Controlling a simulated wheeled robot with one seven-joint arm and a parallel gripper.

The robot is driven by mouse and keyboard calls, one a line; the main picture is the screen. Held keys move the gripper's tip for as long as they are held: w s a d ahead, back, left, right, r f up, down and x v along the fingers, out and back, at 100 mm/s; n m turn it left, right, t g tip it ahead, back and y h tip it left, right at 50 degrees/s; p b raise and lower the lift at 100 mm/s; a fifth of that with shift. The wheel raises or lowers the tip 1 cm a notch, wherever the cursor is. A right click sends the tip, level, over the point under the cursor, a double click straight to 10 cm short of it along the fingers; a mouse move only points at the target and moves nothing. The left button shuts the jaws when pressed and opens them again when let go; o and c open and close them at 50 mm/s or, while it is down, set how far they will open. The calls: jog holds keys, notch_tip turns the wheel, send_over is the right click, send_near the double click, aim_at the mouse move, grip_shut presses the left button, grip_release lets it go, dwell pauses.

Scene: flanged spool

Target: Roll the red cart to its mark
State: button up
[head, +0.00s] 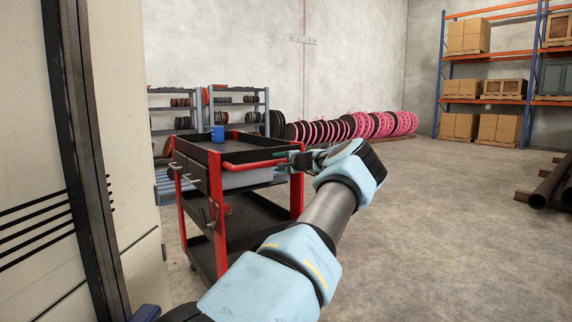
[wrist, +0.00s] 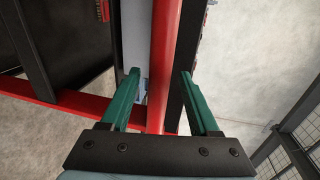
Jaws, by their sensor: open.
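The red cart (head: 222,230) stands left of centre in the head view, with red posts, dark shelves and a red handle bar (head: 256,164) along its near side. My gripper (head: 303,159) is at the right end of this bar. In the wrist view the bar (wrist: 163,65) runs between the two green fingers of my gripper (wrist: 160,90). The fingers are open, with a gap on each side of the bar. The mark on the floor does not show in either view.
A pale cabinet or wall panel (head: 85,190) stands close on the left. Pink and black spools (head: 360,125) line the back wall. A pallet rack (head: 490,85) with boxes and dark pipes (head: 552,182) are at the right. The concrete floor (head: 440,230) between is clear.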

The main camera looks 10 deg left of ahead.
jog(key=b+v, duration=0.1)
jog(key=v, duration=0.8)
